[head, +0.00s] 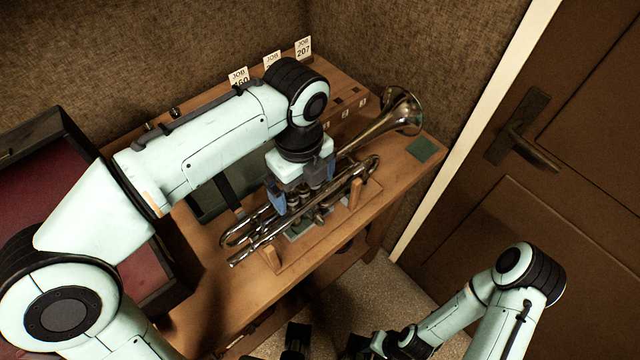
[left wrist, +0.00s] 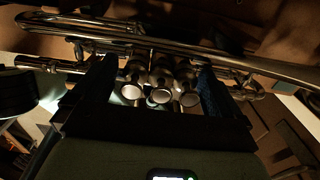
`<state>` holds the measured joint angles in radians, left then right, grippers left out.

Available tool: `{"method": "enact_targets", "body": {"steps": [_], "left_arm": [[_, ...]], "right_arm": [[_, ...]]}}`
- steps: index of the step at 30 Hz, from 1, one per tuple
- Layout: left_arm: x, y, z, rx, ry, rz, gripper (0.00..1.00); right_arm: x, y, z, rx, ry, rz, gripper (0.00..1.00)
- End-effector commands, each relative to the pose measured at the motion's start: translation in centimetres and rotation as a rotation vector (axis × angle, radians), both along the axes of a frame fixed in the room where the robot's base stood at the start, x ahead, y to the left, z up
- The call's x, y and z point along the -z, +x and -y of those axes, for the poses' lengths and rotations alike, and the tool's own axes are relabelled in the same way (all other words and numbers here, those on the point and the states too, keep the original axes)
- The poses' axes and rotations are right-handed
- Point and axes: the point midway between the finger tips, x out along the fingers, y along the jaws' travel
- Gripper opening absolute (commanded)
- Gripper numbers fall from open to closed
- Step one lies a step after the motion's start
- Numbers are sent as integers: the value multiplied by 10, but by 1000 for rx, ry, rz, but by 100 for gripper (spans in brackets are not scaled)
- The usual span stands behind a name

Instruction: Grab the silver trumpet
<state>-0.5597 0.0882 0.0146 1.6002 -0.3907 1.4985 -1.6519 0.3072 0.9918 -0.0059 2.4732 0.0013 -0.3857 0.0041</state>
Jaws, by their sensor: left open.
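The silver trumpet (head: 364,138) lies across wooden supports on the workbench, its bell pointing to the back right. My left gripper (head: 301,195) reaches down over its middle from above, open, with blue fingers. In the left wrist view, the trumpet's tubing (left wrist: 190,48) runs across the frame, and its three valve ends sit between the two dark fingers. I cannot tell whether the fingers touch the trumpet. The gripper hides part of the valve section in the head view. My right gripper (head: 385,344) is low at the bottom edge, away from the bench; its jaws are unclear.
The wooden workbench (head: 200,306) stands against a brown wall, with several job cards (head: 303,47) at its back. An open case with red lining (head: 38,185) is at the left. A door (head: 575,110) is at the right. A green patch (head: 423,149) lies near the bench's right corner.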

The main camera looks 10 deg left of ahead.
Motion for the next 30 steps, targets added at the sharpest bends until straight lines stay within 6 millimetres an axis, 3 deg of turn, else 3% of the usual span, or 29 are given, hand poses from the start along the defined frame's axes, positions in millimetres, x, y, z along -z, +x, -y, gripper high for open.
{"method": "enact_targets", "body": {"steps": [4, 13, 19, 30], "left_arm": [[20, 0, -1, 1, 1, -2, 100], [23, 0, 0, 1, -1, 1, 100], [23, 0, 0, 1, 0, 0, 35], [16, 1, 0, 1, -4, 6, 35]], "right_arm": [[6, -2, 0, 0, 0, -2, 39], [6, -2, 0, 0, 0, -2, 39], [6, -2, 0, 0, 0, -2, 39], [4, -1, 0, 1, 0, -1, 39]]}}
